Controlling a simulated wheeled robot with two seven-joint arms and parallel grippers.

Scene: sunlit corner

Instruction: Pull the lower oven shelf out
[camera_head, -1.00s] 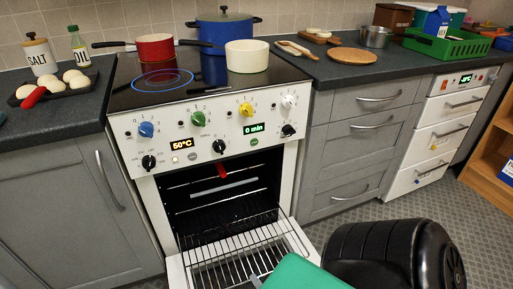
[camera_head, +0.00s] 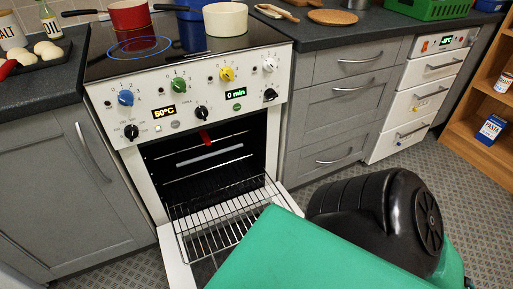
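The oven (camera_head: 105,110) stands open, with its door (camera_head: 172,262) folded down. The lower oven shelf (camera_head: 222,213), a wire rack, sits low and reaches out of the cavity above the door. Its front right part is hidden behind a green part of my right arm. A red piece (camera_head: 205,138) and a pale bar (camera_head: 208,152) show higher in the cavity. My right arm comes in from the lower right, but its gripper is not visible. I cannot see whether it touches the shelf. My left gripper is not in view.
A red pan (camera_head: 130,14) and a cream pot (camera_head: 225,19) stand on the hob above. Grey drawers (camera_head: 340,105) are right of the oven, with a wooden shelf unit (camera_head: 470,135) beyond. Patterned floor (camera_head: 395,158) is free in front of the drawers.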

